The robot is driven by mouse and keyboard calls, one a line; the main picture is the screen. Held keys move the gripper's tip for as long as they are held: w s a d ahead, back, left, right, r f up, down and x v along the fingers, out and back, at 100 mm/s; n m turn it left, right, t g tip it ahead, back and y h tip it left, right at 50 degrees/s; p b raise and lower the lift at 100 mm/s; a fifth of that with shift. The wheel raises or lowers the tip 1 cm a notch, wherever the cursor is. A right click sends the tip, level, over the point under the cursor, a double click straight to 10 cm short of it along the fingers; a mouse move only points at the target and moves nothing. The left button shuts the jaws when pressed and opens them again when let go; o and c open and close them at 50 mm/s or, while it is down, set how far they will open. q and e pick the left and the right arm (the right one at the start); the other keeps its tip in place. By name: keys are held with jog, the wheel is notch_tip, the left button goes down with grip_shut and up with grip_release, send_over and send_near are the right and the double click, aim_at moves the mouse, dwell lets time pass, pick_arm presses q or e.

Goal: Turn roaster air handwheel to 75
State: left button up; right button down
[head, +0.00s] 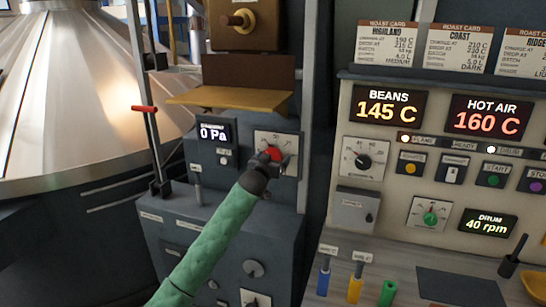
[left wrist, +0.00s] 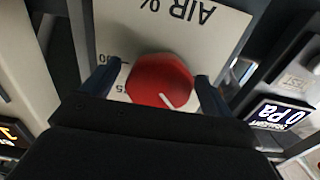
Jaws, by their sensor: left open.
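The roaster air handwheel (head: 271,154) is a red knob on a white dial plate, mostly behind my left gripper in the head view. In the left wrist view the red handwheel (left wrist: 160,80) has a white pointer line at its lower right. Its plate (left wrist: 190,25) reads "AIR %" upside down, with some scale numbers partly hidden. My left gripper (left wrist: 153,90) is open, with one dark finger on each side of the handwheel. I cannot tell whether the fingers touch it. My right gripper is not in view.
A display reading 0 Pa (head: 214,133) is left of the dial. A red-handled lever (head: 145,109) stands further left. A wooden shelf (head: 230,98) juts out above the dial. The control panel (head: 400,180) with BEANS and HOT AIR displays is at right.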

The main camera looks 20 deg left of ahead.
pick_arm(q)
jog(key=shift+w, duration=0.1)
jog(key=shift+c, duration=0.5)
jog(key=c, duration=0.9)
